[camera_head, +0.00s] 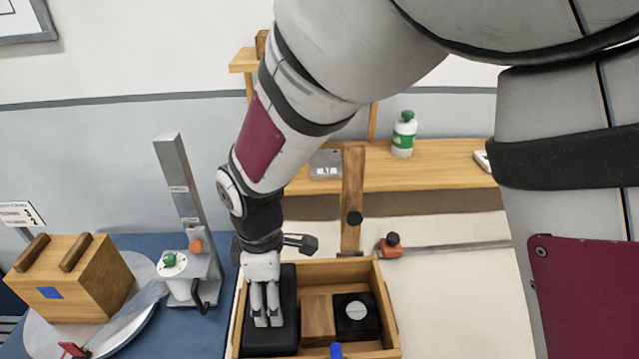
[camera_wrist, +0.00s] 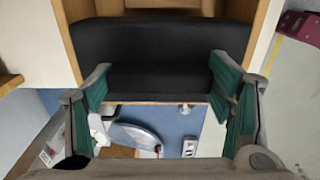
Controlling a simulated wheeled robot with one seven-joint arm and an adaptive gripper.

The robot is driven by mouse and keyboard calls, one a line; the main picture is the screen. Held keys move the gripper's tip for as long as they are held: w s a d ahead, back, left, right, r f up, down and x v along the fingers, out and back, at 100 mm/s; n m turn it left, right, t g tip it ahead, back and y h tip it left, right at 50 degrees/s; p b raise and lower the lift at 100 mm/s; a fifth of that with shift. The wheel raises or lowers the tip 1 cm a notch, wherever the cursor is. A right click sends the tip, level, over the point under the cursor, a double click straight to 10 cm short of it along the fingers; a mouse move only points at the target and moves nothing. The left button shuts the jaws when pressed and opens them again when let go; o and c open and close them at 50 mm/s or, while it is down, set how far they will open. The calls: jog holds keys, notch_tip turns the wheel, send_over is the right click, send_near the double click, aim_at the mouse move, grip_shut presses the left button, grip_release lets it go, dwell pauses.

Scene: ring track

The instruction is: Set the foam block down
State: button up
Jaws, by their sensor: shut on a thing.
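The foam block (camera_head: 288,290) looks like a long black block with rounded edges. It is at the left side of an open wooden box (camera_head: 388,300). My gripper (camera_head: 267,318) points down, with its fingers at the block and shut on it. In the wrist view the dark block (camera_wrist: 160,45) spans the picture between and beyond the green-padded fingers of my gripper (camera_wrist: 160,80). The fingers hide part of the block in the head view. I cannot tell whether its underside touches the box floor.
The box also holds a brown wooden block (camera_head: 317,320) and a black block with a round light top (camera_head: 356,315). A grey post fixture (camera_head: 185,200) and a wooden case (camera_head: 70,280) stand to the left. A shelf (camera_head: 440,165) with a green-white bottle (camera_head: 403,135) is behind.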

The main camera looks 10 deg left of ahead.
jog(key=shift+f, duration=2.95)
jog(key=shift+f, duration=0.2)
jog(key=o, duration=0.9)
jog(key=shift+o, duration=0.2)
jog(key=shift+r, duration=0.1)
